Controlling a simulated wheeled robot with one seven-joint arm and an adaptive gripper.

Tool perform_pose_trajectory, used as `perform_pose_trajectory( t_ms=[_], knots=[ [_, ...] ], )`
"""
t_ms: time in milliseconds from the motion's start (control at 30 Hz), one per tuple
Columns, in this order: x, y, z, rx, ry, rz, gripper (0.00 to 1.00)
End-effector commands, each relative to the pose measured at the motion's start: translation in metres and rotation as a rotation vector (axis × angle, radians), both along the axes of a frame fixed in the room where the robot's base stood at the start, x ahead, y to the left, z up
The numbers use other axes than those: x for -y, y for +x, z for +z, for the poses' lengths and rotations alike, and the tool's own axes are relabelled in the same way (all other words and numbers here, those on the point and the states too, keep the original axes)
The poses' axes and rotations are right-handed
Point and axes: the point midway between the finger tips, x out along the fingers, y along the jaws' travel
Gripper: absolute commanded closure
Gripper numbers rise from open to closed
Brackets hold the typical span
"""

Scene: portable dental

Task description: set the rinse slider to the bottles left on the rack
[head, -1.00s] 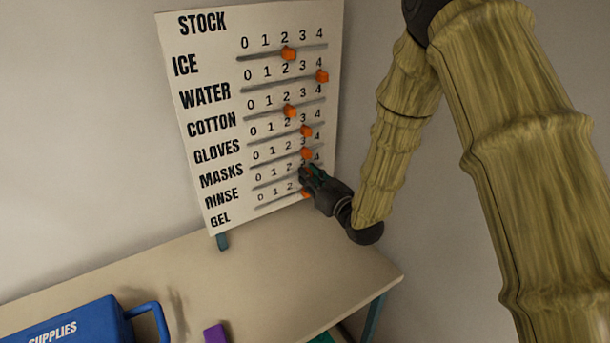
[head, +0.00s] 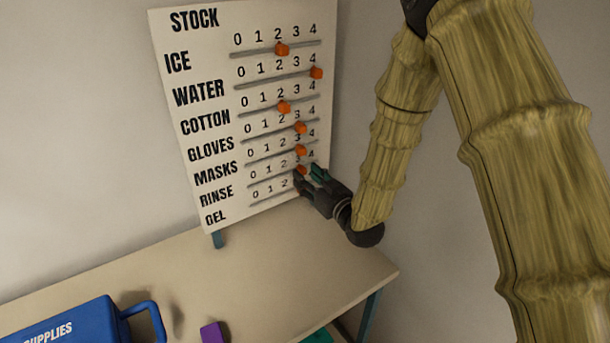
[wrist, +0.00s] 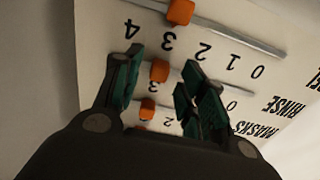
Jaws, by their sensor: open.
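The STOCK board (head: 215,125) stands upright at the back of the table, with several labelled rows numbered 0 to 4. The orange rinse slider (head: 301,170) is at about 3, in the second row from the bottom. In the wrist view, where the board appears upside down, the rinse slider (wrist: 160,70) shows between my fingers. My gripper (head: 308,174) is open at the board's lower right; its fingers (wrist: 160,82) are on either side of the slider. I cannot tell whether they touch it. No rack or bottles can be made out.
The gel slider (wrist: 181,11) and masks slider (head: 301,149) are close to the fingers. A blue SUPPLIES box (head: 68,325) and a purple object (head: 212,333) are at the front of the table (head: 290,265). The table between them and the board is clear.

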Motion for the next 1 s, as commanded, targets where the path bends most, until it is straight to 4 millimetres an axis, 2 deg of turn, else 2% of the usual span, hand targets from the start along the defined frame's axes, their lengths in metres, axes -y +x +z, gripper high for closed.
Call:
perform_pose_trajectory(
  t_ms=[300, 500, 700, 1000],
  knots=[
    [0.032, -0.050, 0.000, -0.003, 0.001, -0.002, 0.59],
    [0.045, -0.074, 0.000, -0.003, 0.001, 0.000, 0.59],
    [0.052, -0.084, 0.000, -0.001, 0.001, -0.001, 0.59],
    [0.053, -0.085, 0.000, -0.001, 0.001, 0.000, 0.59]
  ],
)
